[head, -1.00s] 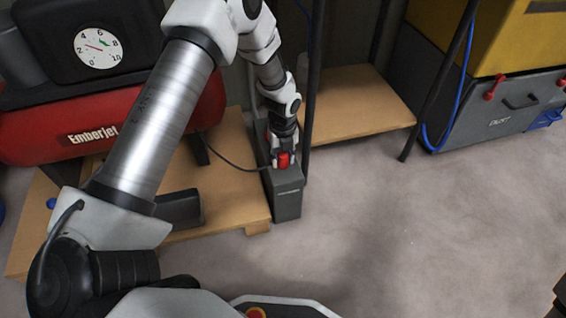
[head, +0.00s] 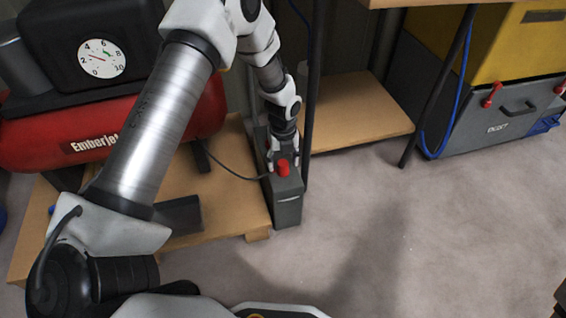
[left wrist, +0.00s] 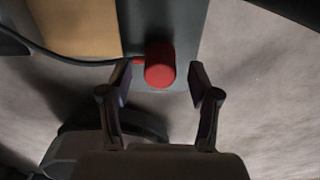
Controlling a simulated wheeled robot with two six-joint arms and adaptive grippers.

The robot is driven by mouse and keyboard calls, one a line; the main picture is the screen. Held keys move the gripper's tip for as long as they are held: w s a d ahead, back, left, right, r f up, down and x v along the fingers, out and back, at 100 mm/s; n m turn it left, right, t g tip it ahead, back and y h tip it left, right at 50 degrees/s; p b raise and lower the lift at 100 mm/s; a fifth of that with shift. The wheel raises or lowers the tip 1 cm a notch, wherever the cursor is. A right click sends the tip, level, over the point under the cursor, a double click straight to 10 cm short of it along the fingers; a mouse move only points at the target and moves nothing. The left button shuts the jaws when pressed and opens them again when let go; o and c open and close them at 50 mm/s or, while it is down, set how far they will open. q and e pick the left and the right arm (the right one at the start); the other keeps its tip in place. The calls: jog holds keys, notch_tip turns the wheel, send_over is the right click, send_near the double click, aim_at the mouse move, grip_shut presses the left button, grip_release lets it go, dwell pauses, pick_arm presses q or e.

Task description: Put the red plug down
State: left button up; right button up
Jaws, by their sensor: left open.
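A dark cable runs from the plug's side to the left. In the left wrist view the plug (left wrist: 159,66) shows as a red cylinder on the grey box top (left wrist: 190,22). My left gripper (head: 283,160) is open around or just behind the plug in the head view. In the left wrist view its fingers (left wrist: 155,90) are apart on both sides, with gaps between them and the plug. My right gripper is not in view.
A red compressor (head: 60,130) with a round gauge stands on a wooden pallet (head: 232,205) at left. A dark post (head: 311,95) rises right beside the box. A wooden shelf board (head: 360,108) lies behind it. Open floor (head: 400,230) lies to the right.

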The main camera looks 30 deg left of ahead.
aim_at(283, 163)
pick_arm(q)
notch_tip(283, 163, up, 10)
jog(key=p, duration=0.5)
jog(key=s+d+f+n, duration=0.2)
jog(key=s+f+n, duration=0.1)
jog(key=s+d+f+n, duration=0.1)
jog(key=s+f, duration=0.1)
jog(key=shift+d+f+n+h, duration=0.2)
jog(key=shift+n+h, duration=0.1)
jog(key=shift+n, duration=0.1)
jog(key=s+d+f+n, duration=0.2)
jog(key=s+f+n, duration=0.2)
jog(key=s+n, duration=0.7)
jog(key=s+d+f+n, duration=0.3)
jog(key=s+f+n, duration=0.1)
jog(key=s+n, duration=0.6)
jog(key=shift+s+n, duration=0.4)
jog(key=shift+s, duration=0.75)
